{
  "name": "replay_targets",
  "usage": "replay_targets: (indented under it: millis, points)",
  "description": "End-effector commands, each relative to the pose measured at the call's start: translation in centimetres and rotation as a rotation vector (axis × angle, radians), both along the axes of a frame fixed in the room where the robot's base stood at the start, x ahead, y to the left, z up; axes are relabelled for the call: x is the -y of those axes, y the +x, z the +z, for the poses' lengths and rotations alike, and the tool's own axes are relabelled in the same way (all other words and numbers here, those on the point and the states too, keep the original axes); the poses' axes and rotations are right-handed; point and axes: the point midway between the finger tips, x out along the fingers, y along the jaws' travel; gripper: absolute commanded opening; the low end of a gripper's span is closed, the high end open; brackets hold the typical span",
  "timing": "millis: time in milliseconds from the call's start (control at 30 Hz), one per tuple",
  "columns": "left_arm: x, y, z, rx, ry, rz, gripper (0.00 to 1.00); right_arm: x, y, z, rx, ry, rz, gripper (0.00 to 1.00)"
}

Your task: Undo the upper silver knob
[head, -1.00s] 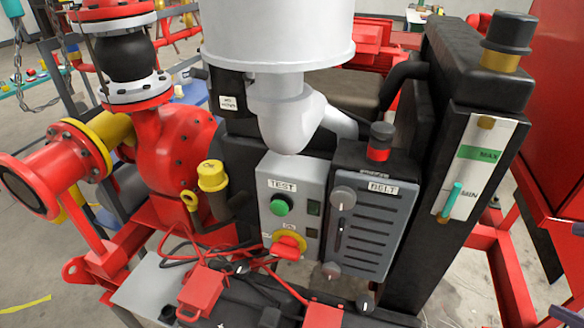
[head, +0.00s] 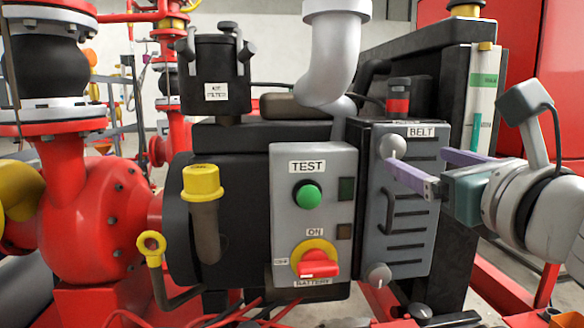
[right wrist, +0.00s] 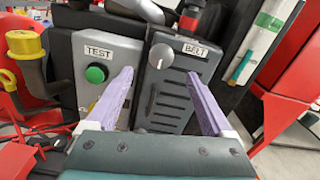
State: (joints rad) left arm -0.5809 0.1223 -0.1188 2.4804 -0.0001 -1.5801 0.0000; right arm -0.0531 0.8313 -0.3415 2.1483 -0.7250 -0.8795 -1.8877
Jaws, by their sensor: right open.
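The upper silver knob (head: 391,146) is at the top left of the grey BELT cover (head: 412,240), just left of the BELT label. In the right wrist view the knob (right wrist: 162,57) shows ahead, between the two purple fingers. My right gripper (head: 416,161) comes in from the right, open and empty, with its fingers spread in front of the cover. One fingertip overlaps the lower edge of the knob in the head view; I cannot tell whether they touch. A lower silver knob (head: 378,275) is at the cover's bottom left. My left gripper is not in view.
A grey TEST panel (head: 283,215) with a green button and a red-yellow battery switch stands left of the cover. A black handle (head: 389,212) sits on the cover below the upper knob. A red-banded black cap (head: 398,100) rises behind it.

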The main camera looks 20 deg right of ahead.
Motion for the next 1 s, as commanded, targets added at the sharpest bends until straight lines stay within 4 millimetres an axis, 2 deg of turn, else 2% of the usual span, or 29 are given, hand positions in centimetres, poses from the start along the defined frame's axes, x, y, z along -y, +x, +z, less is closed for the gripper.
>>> replay_targets:
  millis: [300, 500, 700, 933, 1000]
  points:
    - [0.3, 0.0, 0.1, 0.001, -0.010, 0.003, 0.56, 1.3, 5.3, 0.2, 0.001, 0.007, -0.004, 0.85]
    - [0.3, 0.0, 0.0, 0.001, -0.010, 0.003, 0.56, 1.9, 7.8, 0.1, 0.000, 0.007, -0.002, 0.85]
    - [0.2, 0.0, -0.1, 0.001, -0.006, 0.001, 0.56, 2.1, 8.8, 0.1, -0.001, 0.008, 0.000, 0.85]
    - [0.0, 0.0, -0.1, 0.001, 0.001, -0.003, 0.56, 2.1, 8.8, 0.1, -0.002, 0.009, -0.001, 0.85]
    - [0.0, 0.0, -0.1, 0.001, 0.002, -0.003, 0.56, 2.1, 8.8, 0.1, -0.002, 0.009, -0.001, 0.79]
